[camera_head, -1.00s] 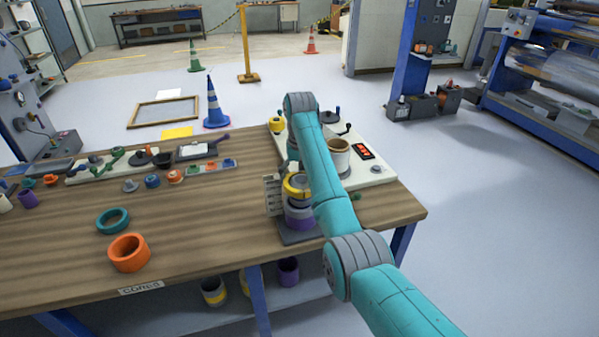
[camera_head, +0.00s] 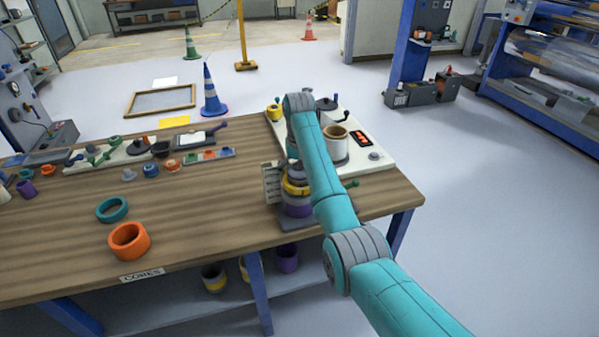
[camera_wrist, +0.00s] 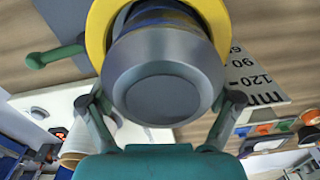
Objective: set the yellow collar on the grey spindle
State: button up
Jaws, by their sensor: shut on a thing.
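The yellow collar (camera_head: 294,188) is around the grey spindle (camera_head: 295,172) near the front right of the bench. The spindle's grey top stands above the collar, and a purple ring (camera_head: 298,210) shows lower on the same stand. In the wrist view the yellow collar (camera_wrist: 98,28) encircles the spindle's round grey end (camera_wrist: 165,85), which faces the camera. In the head view my arm hides the gripper and the collar's right side. Whether the collar touches what is beneath it is hidden.
A scale card (camera_head: 271,184) stands just left of the spindle. Behind it, a white panel (camera_head: 372,167) carries a tan-topped cup (camera_head: 335,143). An orange ring (camera_head: 129,241) and a teal ring (camera_head: 111,210) lie on the left. The bench between is clear.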

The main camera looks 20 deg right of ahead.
jog(key=shift+s+a+f, duration=0.15)
jog(key=shift+a+f, duration=0.1)
jog(key=shift+f, duration=0.55)
jog(key=o, duration=1.3)
jog(key=shift+f, duration=0.1)
jog(key=shift+r, duration=0.2)
